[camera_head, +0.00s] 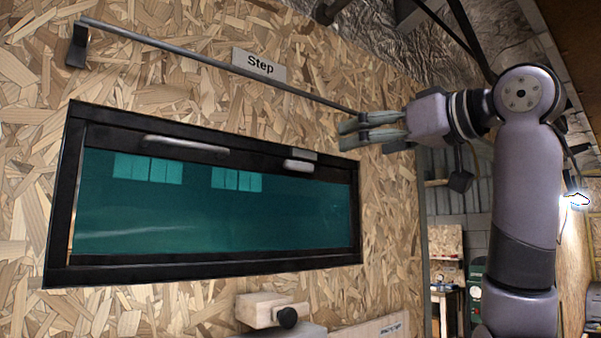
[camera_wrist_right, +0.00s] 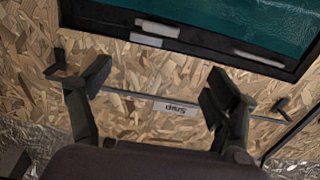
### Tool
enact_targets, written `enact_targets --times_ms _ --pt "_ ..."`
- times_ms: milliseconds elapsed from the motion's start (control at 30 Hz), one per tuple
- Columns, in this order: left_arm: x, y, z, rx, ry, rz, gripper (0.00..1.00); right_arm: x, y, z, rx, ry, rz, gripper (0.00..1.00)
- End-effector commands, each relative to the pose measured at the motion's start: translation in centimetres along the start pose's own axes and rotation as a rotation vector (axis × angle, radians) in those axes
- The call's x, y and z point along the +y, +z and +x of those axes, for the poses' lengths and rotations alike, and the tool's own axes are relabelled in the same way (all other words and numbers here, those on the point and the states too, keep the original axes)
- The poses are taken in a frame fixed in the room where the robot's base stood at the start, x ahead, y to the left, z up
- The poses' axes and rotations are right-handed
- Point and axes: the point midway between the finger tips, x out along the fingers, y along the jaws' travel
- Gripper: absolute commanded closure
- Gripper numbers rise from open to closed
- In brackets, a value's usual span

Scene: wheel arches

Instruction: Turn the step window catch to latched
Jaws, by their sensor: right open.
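The step window (camera_head: 215,205) is a black-framed teal pane in the chipboard wall, under a "Step" label (camera_head: 260,65). A small pale catch (camera_head: 298,166) sits at the right of its top edge, by a grey plate on the frame; it lies roughly parallel to that edge. The catch also shows in the right wrist view (camera_wrist_right: 158,29). My right gripper (camera_head: 348,133) is open and empty, up and right of the catch and apart from it. In the right wrist view its spread fingers (camera_wrist_right: 157,84) face the wall, with the catch beyond them. My left gripper is out of view.
A grey rail (camera_head: 210,65) on brackets runs above the window, close to my right gripper. A long pale handle (camera_head: 185,144) lies along the window's top. A wooden block with a black knob (camera_head: 288,317) sits below. The wall right of the window is bare.

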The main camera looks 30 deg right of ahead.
Motion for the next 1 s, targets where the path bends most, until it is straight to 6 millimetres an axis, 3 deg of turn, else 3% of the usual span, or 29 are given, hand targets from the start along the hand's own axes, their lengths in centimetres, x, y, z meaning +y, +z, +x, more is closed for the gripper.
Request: enact_targets --times_ms 300,700,1000 --pt "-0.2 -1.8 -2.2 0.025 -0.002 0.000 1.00 0.0 -0.3 5.7 -0.006 0.000 0.000 0.18" --pt "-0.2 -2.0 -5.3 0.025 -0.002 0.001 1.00 0.0 -0.3 14.0 -0.004 0.001 0.001 0.18" --pt "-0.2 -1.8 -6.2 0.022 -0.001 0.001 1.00 0.0 -0.1 16.9 -0.001 0.000 -0.001 0.18"
